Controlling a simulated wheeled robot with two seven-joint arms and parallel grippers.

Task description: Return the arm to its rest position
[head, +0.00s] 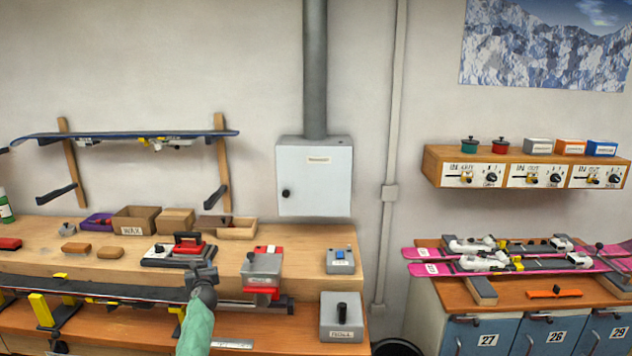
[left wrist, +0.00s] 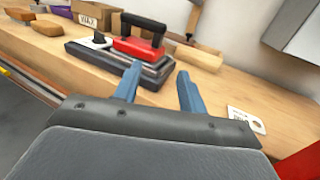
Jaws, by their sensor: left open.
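My left gripper (head: 203,272) is above the front of the wooden bench (head: 85,262), in front of a red iron with a black handle (head: 187,246). In the left wrist view its two blue fingers (left wrist: 157,90) are apart with nothing between them. The red iron (left wrist: 138,47) rests on its grey and black stand just beyond the fingers, apart from them. A green-sleeved part of my left arm comes up from the bottom edge in the head view. My right gripper is not in view.
A ski (head: 100,290) lies along the bench front in yellow and grey vises. A grey clamp block (head: 262,268) stands right of my gripper. Brushes, a WAX box (head: 137,220) and a blue-button box (head: 341,261) are on the bench. Pink skis (head: 480,264) lie on the right cabinet.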

